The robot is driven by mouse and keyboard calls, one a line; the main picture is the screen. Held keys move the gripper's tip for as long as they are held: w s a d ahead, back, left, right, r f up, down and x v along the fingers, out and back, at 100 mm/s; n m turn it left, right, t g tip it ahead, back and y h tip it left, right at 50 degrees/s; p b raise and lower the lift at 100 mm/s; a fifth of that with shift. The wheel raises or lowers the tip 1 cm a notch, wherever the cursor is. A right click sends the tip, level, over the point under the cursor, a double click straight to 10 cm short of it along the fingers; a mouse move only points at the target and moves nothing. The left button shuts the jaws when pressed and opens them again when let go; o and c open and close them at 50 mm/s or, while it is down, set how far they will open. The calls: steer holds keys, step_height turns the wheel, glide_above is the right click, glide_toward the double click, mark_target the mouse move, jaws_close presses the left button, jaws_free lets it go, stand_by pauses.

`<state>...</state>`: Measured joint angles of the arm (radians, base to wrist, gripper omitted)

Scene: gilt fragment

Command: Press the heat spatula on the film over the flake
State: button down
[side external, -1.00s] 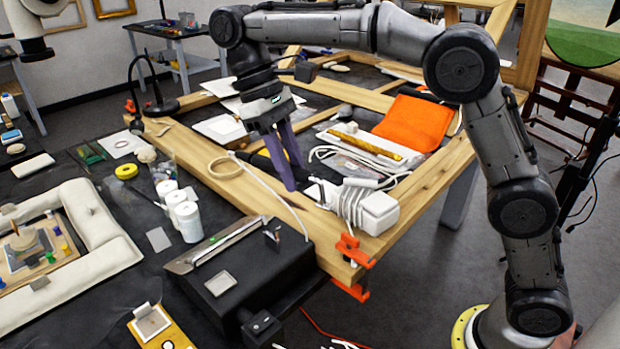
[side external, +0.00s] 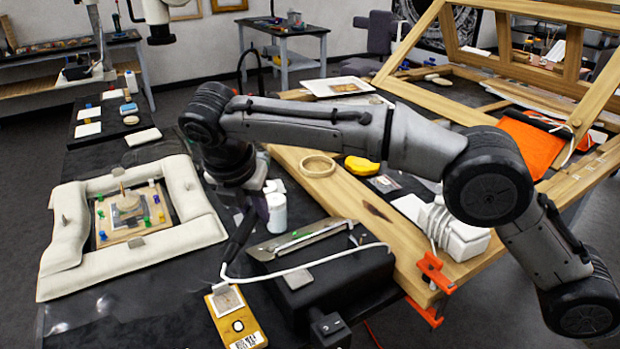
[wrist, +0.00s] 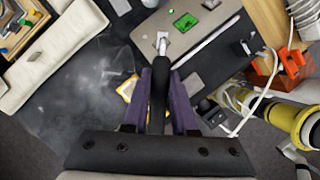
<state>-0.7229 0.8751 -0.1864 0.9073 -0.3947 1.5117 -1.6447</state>
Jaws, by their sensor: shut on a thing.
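My gripper (wrist: 160,76) is shut on the black handle of the heat spatula (wrist: 159,92). In the wrist view its metal tip (wrist: 162,42) points away from the jaws. I cannot tell whether the tip touches the plate. A small board (side external: 102,227) with coloured pegs and a rounded piece (side external: 125,207) lies inside white padded bolsters (side external: 66,230), left of my gripper. The film and flake are too small to tell.
A black box (side external: 325,285) with a metal strip stands right of the spatula. The white cable (side external: 340,257) runs across it. Beyond are a tape ring (side external: 318,166) and wooden frame (side external: 375,215) with an orange clamp (side external: 432,272).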

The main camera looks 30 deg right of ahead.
steer(key=s+a+f+n+y, duration=0.1)
steer(key=s+a+f, duration=0.3)
steer(key=a+f, duration=0.4)
steer(key=a+n, duration=0.1)
steer(key=a, duration=0.1)
steer(key=shift+s+a+f+n+t, duration=0.25)
steer(key=shift+a+f+n+t, duration=0.05)
steer(key=shift+a+f, duration=0.1)
steer(key=shift+f, duration=2.75)
steer(key=shift+f, duration=0.3)
stand_by(2.5)
steer(key=shift+r, duration=2.55)
